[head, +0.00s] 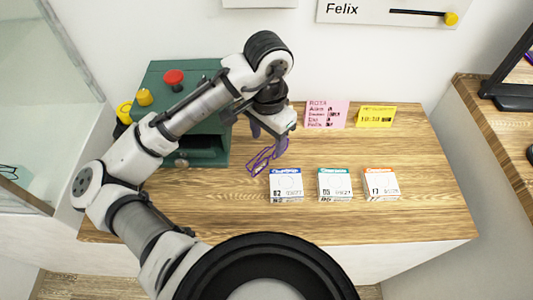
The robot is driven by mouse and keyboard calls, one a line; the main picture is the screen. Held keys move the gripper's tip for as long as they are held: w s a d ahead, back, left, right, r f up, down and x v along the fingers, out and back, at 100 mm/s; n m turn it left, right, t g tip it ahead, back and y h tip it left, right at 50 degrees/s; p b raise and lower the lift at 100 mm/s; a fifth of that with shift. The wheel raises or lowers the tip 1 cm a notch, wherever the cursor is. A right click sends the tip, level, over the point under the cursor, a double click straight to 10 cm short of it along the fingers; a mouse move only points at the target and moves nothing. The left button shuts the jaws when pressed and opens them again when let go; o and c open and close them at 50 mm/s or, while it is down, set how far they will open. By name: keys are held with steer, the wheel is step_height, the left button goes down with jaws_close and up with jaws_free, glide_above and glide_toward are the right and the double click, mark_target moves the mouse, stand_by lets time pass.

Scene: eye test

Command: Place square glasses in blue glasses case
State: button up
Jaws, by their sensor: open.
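A pair of purple-framed, angular glasses (262,162) is below my gripper (270,138), over the wooden counter. My gripper is open, and its fingers are close above the glasses. I cannot tell whether they touch the glasses or whether the glasses rest on the counter. I cannot make out a blue glasses case in this view. My arm crosses the left half of the view and hides part of the counter and of the green cabinet.
A green cabinet (208,124) with a red knob (173,77) stands at the counter's back left. Boxes with blue (286,187), green (334,187) and orange (380,187) tops stand in a row. Pink (326,114) and yellow (375,117) cards stand behind. The counter's (430,200) right side is clear.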

mark_target(266, 149)
steer(key=shift+w+a+f, duration=0.1)
steer(key=shift+f, duration=1.45)
steer(key=shift+w+a+f, duration=0.1)
steer(key=shift+f, duration=1.4)
steer(key=shift+c, duration=0.5)
steer(key=c, duration=1)
step_height(266, 149, up, 20)
steer(key=shift+p, duration=0.65)
